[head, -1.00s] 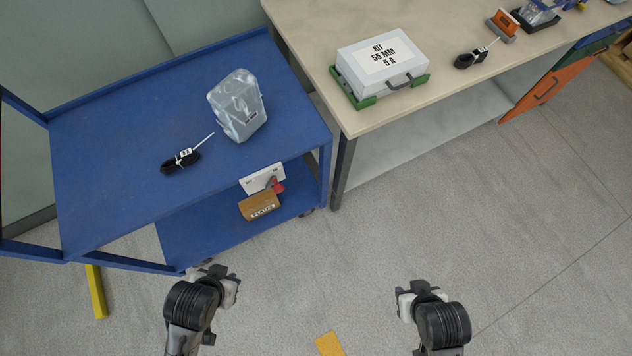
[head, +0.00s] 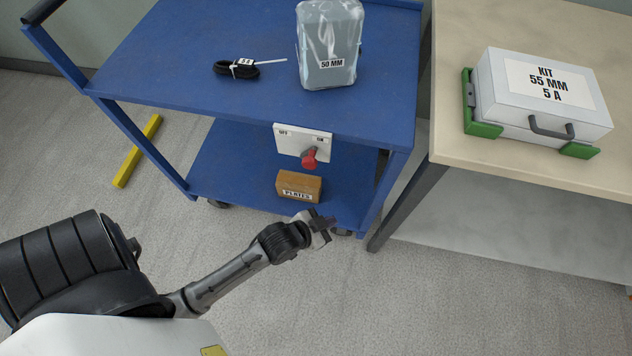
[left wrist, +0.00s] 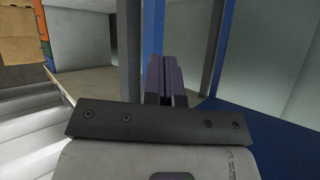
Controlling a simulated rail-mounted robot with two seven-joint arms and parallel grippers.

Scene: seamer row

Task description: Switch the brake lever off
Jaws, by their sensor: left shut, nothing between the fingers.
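The brake lever (head: 309,158) has a red knob and sits on a white plate (head: 288,142) on the front edge of the blue cart. The plate is marked OFF at its left and ON at its right. The lever is at the ON side. My left gripper (head: 328,228) is below the lever and a little to its right, in front of the cart's lower shelf, apart from the lever. Its fingers (left wrist: 166,78) are together and empty in the left wrist view. My right gripper is not in view.
A box labelled PLATES (head: 299,186) lies on the lower shelf of the blue cart (head: 180,70). A bagged 50 MM container (head: 329,45) and a black cable bundle (head: 237,69) are on top. A bench (head: 450,130) with a kit case (head: 541,95) stands at right.

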